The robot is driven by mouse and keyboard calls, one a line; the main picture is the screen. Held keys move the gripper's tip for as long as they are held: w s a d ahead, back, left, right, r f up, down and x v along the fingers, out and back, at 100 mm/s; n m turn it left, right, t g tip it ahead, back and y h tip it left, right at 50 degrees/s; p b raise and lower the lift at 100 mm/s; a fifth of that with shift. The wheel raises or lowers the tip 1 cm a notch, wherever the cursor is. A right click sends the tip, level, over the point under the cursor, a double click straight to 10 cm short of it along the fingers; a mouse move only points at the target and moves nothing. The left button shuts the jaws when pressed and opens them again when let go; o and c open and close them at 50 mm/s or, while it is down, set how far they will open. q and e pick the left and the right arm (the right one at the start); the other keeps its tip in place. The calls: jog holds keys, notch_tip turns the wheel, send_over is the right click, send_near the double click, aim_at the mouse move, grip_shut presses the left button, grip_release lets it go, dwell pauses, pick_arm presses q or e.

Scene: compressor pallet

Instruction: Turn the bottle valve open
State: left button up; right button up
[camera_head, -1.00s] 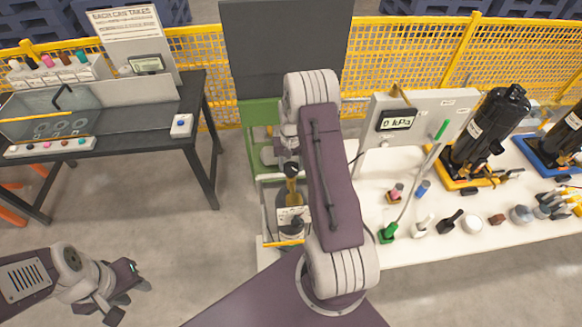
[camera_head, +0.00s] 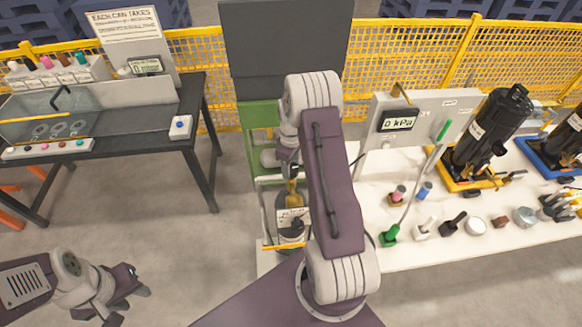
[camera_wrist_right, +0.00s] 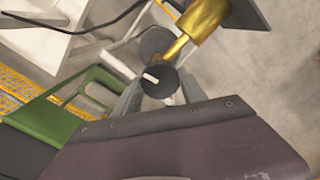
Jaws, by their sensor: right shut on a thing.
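The bottle (camera_head: 291,222) stands upright in a frame in the middle of the head view, with a brass valve (camera_head: 291,190) on top. In the right wrist view the brass valve body (camera_wrist_right: 203,20) leads to a round dark knob (camera_wrist_right: 158,82) with a white mark. My right gripper (camera_wrist_right: 160,88) has its grey fingers on both sides of this knob and is shut on it. In the head view my right gripper (camera_head: 289,172) is at the bottle's top and hides the knob. My left gripper (camera_head: 128,296) is open and empty over the floor at lower left.
A white bench (camera_head: 440,240) at right holds a gauge panel (camera_head: 397,120) reading 0 kPa, black compressors (camera_head: 490,130) and several small parts. A dark table (camera_head: 150,125) with a sign stands at left. The floor between is clear.

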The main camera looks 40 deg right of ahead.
jog(key=shift+w+r+n, duration=0.1)
jog(key=shift+r+n, duration=0.05)
jog(key=shift+n, duration=2.05)
jog(key=shift+d, duration=0.1)
jog(key=o, duration=1.4)
jog(key=shift+c, duration=0.2)
notch_tip(320, 180, up, 8)
jog(key=b, duration=0.2)
jog(key=shift+b, duration=0.4)
jog(key=shift+r, duration=0.5)
